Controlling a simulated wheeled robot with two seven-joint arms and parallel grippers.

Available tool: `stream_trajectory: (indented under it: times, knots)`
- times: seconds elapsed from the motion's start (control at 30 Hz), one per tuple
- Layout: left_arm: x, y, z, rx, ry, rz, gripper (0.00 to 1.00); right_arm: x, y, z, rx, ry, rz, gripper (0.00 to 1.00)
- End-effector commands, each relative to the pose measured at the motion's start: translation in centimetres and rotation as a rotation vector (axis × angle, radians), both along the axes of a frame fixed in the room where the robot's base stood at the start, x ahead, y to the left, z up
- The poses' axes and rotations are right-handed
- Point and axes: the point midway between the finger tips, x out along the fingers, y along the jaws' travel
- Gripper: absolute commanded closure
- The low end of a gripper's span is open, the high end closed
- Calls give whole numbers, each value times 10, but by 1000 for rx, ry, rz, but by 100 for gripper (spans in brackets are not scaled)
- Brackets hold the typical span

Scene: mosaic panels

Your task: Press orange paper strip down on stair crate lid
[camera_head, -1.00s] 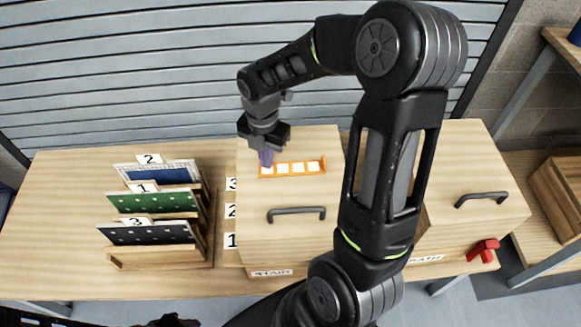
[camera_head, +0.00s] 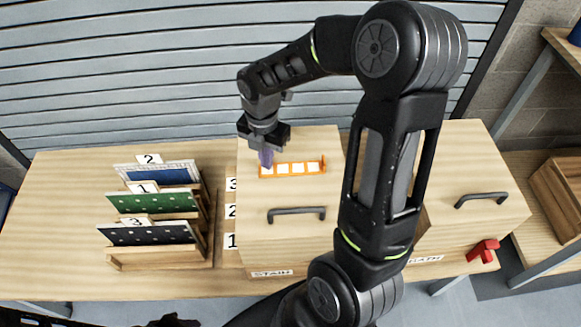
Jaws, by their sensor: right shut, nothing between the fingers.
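The orange paper strip (camera_head: 292,168) with white squares lies on the wooden lid of the stair crate (camera_head: 313,240), behind the lid's dark handle (camera_head: 296,212). The crate's front label reads STAIR. My right gripper (camera_head: 266,163) points down at the strip's left end, its purple fingers shut with nothing between them. The fingertips look at or just above the strip; I cannot tell if they touch. My left gripper is not clearly in view; only a dark shape shows at the bottom edge.
A wooden rack (camera_head: 160,258) on the left holds panels numbered 2, 1 and 3. Number cards 3, 2 and 1 lie beside the stair crate. A second lidded crate (camera_head: 470,180) stands right, partly behind my right arm, with a red object (camera_head: 483,250) near it.

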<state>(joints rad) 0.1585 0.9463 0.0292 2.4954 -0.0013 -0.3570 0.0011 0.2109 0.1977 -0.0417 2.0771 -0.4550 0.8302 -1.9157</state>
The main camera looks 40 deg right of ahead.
Motion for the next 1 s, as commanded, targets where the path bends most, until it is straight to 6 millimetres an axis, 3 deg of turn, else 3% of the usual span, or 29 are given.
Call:
stream_trajectory:
  times: [1.0]
  knots:
    - [0,0,-6,0,0,0,64,0,0,-8,0,0,0,100]
